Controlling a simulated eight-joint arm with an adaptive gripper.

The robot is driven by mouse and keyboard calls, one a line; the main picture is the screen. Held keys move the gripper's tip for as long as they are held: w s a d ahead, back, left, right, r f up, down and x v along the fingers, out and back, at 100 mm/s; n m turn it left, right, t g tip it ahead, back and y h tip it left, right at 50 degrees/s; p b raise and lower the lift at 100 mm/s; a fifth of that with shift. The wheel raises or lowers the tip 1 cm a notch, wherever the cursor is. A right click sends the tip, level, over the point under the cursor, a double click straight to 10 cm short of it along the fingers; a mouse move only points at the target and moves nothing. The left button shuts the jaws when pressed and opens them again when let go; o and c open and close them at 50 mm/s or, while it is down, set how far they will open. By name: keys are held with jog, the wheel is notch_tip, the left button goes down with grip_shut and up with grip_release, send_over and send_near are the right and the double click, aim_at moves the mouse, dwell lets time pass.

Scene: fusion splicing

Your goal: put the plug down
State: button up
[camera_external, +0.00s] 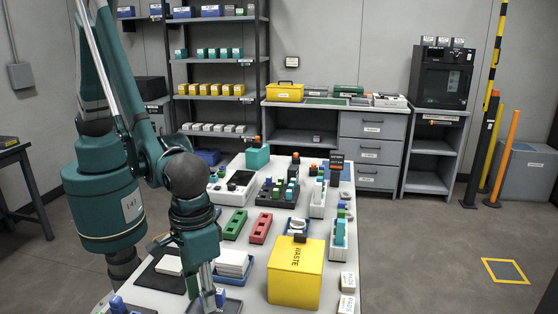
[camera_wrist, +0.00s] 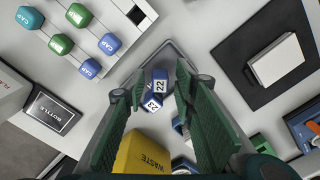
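A blue plug with a white label reading 22 (camera_wrist: 160,84) shows between my fingertips in the wrist view. A second blue piece with a white label (camera_wrist: 152,103) sits right beside it, so the two partly overlap. Both are at a grey tray (camera_wrist: 172,52). My gripper (camera_wrist: 160,88) points down with its green fingers apart, with a gap visible around the plug; it looks open. In the external view my gripper (camera_external: 202,297) is low at the table's near edge, by the tray (camera_external: 234,306) and a blue piece (camera_external: 221,298). Contact with the plug is unclear.
A yellow waste bin (camera_external: 296,272) stands right of my gripper; it also shows in the wrist view (camera_wrist: 143,154). A white stack (camera_external: 233,263) and a black mat (camera_wrist: 259,70) with a white block (camera_wrist: 273,68) are close. Several caps (camera_wrist: 62,43) stand in a holder.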

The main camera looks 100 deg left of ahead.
notch_tip(320, 180, up, 12)
jog(key=p, duration=0.1)
dwell(0.5)
jog(key=shift+f, duration=0.1)
dwell(0.4)
jog(key=s+a+r+m+t+h, duration=0.1)
jog(key=s+a+r+m+t, duration=0.15)
jog(key=a+r, duration=0.85)
jog(key=s+a+r+m+t, duration=0.1)
jog(key=s+a+r+m, duration=0.15)
jog(key=a+r, duration=0.75)
jog(key=s+a+m+t, duration=0.2)
jog(key=s+a, duration=0.7)
jog(key=a, duration=0.3)
jog(key=s+a+f+m+t+y, duration=0.1)
jog(key=s+a+m, duration=0.1)
jog(key=s+a, duration=0.7)
jog(key=shift+a+f+t, duration=0.15)
jog(key=shift+a+t, duration=0.2)
jog(key=shift+a, duration=1.3)
